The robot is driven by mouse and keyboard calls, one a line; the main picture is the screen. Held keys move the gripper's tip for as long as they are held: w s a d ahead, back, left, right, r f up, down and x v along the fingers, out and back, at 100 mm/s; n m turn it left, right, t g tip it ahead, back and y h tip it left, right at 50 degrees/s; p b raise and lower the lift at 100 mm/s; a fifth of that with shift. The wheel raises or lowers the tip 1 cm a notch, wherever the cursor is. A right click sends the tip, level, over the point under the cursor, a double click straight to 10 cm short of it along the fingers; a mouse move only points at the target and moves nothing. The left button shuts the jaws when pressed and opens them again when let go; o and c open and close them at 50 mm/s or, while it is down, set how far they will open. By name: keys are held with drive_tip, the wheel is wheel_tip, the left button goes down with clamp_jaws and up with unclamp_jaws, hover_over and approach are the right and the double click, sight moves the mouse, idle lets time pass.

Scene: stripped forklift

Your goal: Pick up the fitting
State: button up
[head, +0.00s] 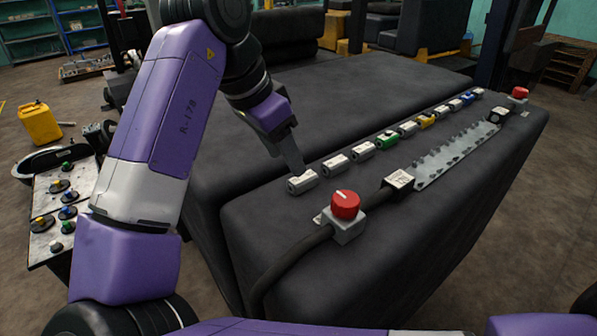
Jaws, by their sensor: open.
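A row of small box-shaped fittings lies on the dark padded top of the forklift body (290,225). Most are white-grey; one is green (387,140), one yellow (426,121) and one blue (467,98). The nearest white fitting (302,182) is at the left end of the row.
A red knob (345,205) on a grey box stands close in front of the nearest fitting, with a black cable. A toothed metal strip (455,153) runs parallel to the row. Another red knob (519,93) is at the far end. A control panel (62,210) is at left.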

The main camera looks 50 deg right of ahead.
sight(297, 180)
drive_tip(key=p+x, duration=0.1)
drive_tip(key=x, duration=0.6)
drive_tip(key=shift+d+f, duration=0.15)
drive_tip(key=shift+d, duration=0.1)
drive_tip(key=shift+c, duration=0.2)
clamp_jaws()
